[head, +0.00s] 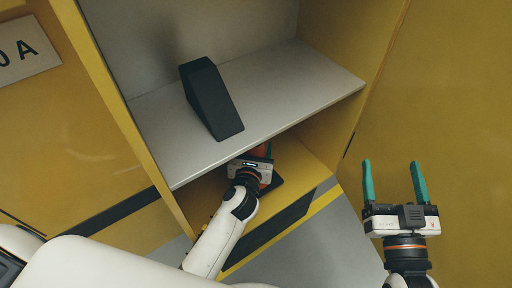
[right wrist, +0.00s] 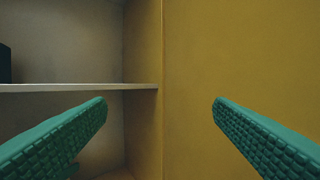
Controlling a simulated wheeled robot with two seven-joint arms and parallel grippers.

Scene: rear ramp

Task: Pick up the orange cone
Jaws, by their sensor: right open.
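The orange cone (head: 264,179) is mostly hidden in the lower compartment of the yellow cabinet, below the grey shelf. Only bits of orange and part of what looks like its dark base show around my left gripper (head: 263,152). That gripper reaches in under the shelf edge, right at the cone. My right gripper (head: 394,182) is open and empty, at the right in front of the yellow panel. Its teal fingers also show wide apart in the right wrist view (right wrist: 160,102).
A black wedge (head: 211,98) stands on the grey shelf (head: 290,82), above the left gripper. The shelf edge also crosses the right wrist view (right wrist: 110,87). A yellow panel (head: 450,90) stands at the right. Grey floor is clear below the cabinet.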

